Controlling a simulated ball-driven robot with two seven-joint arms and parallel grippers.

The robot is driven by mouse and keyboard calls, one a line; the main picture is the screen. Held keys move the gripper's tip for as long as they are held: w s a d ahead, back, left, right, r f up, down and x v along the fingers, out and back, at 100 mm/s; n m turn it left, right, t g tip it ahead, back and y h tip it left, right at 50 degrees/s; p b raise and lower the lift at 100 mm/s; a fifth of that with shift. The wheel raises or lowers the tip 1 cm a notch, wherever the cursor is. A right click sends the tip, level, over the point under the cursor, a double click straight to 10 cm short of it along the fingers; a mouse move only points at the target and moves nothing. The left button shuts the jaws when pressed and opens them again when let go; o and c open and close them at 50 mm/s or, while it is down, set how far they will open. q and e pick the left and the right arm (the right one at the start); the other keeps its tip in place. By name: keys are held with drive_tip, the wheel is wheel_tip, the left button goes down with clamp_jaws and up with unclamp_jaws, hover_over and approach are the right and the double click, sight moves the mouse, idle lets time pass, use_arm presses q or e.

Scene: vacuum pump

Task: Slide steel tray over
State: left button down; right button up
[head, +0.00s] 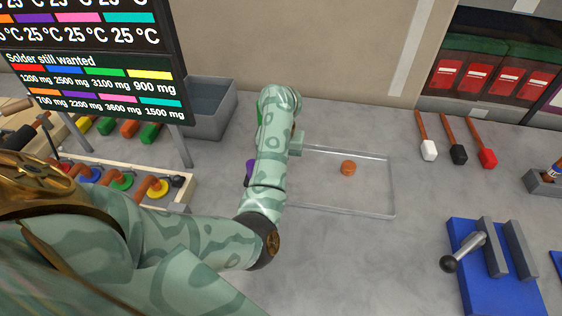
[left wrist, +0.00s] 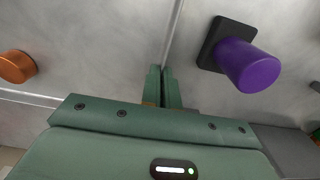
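The steel tray (head: 392,187) lies flat on the grey bench right of my left forearm, a shallow rectangle with a thin raised rim. A small copper-orange disc (head: 348,168) sits in it; it also shows in the left wrist view (left wrist: 17,66). My left gripper (left wrist: 163,88) is at the tray's left side, largely hidden by my arm in the head view. In the left wrist view its fingers are close together with the tray's rim (left wrist: 173,35) running in between them, so it appears shut on the rim. My right gripper is in neither view.
A purple knob on a dark base (left wrist: 250,65) stands just left of the tray. Beyond are a grey bin (head: 212,108) and a sign (head: 95,60).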

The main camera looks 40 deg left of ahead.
use_arm(q)
drive_tip(key=c, duration=1.6)
unclamp_jaws()
drive_tip(key=shift+r, duration=0.1)
drive_tip(key=shift+r+p, duration=3.3)
drive_tip(key=shift+r, duration=4.75)
